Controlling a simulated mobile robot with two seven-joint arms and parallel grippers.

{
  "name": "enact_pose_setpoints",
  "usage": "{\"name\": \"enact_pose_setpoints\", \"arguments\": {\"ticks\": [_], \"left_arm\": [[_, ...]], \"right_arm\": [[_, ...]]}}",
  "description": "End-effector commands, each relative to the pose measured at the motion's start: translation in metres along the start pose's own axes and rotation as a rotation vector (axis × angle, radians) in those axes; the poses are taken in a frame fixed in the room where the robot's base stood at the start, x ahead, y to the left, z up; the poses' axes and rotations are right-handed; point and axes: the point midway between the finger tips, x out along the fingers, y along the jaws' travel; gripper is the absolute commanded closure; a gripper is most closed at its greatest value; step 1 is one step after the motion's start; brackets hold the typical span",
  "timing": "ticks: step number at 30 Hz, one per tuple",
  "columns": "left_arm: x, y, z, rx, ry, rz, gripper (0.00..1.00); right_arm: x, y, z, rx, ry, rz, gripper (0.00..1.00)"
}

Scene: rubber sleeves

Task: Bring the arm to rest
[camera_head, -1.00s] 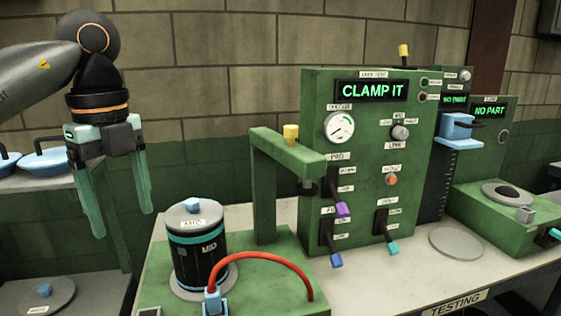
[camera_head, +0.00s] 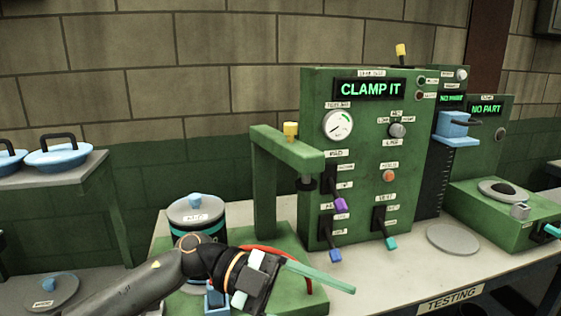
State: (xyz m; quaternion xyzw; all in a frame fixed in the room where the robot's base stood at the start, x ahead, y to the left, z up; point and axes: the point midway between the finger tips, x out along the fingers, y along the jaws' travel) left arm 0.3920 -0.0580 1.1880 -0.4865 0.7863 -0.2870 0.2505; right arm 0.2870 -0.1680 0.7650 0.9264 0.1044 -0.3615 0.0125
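My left gripper (camera_head: 318,277) is low in the head view, in front of the green test stand, its arm coming in from the lower left. It points right, with one teal finger clearly seen; the other finger is hidden or cannot be made out, so its opening is unclear. I see nothing in it. The arm partly covers a black canister (camera_head: 212,219) with a grey lid and teal band. My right gripper is not in view.
The green panel (camera_head: 366,120) reads "CLAMP IT" and carries levers. A clamp arm (camera_head: 285,146) stands left of it. A red hose (camera_head: 262,250) runs behind my gripper. A bare grey disc (camera_head: 453,239) lies on the table. Blue lids (camera_head: 68,156) sit on a shelf at left.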

Motion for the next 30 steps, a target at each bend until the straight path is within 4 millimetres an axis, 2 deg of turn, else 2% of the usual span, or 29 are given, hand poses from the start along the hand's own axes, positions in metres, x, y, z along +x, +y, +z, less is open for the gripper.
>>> {"name": "enact_pose_setpoints", "arguments": {"ticks": [2, 5, 10, 14, 17, 20, 23, 26, 27, 29, 30], "left_arm": [[0.009, -0.004, 0.002, -0.013, 0.076, -0.164, 0.23], [0.008, -0.013, 0.009, -0.033, 0.127, -0.374, 0.23], [-0.013, -0.017, 0.036, -0.116, 0.126, -0.734, 0.23], [-0.04, -0.002, 0.07, -0.221, 0.052, -0.991, 0.23], [-0.063, 0.024, 0.102, -0.325, -0.043, -1.167, 0.23], [-0.086, 0.063, 0.135, -0.449, -0.169, -1.315, 0.23], [-0.104, 0.116, 0.165, -0.592, -0.319, -1.431, 0.23], [-0.117, 0.182, 0.189, -0.752, -0.487, -1.507, 0.23], [-0.121, 0.212, 0.195, -0.821, -0.557, -1.527, 0.23], [-0.124, 0.257, 0.202, -0.924, -0.662, -1.543, 0.23], [-0.125, 0.286, 0.204, -0.99, -0.728, -1.544, 0.23]], "right_arm": [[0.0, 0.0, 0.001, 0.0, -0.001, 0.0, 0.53], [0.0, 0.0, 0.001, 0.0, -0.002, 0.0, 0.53], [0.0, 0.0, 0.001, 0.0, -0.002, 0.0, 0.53], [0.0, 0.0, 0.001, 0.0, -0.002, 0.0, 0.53], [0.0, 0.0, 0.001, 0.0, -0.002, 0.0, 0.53], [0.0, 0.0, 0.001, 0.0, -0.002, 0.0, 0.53], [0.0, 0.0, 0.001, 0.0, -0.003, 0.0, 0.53], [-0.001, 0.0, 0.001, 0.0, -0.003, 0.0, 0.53], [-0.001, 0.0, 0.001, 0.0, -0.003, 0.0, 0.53], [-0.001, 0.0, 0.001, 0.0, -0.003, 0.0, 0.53], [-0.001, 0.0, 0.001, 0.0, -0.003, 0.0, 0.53]]}}
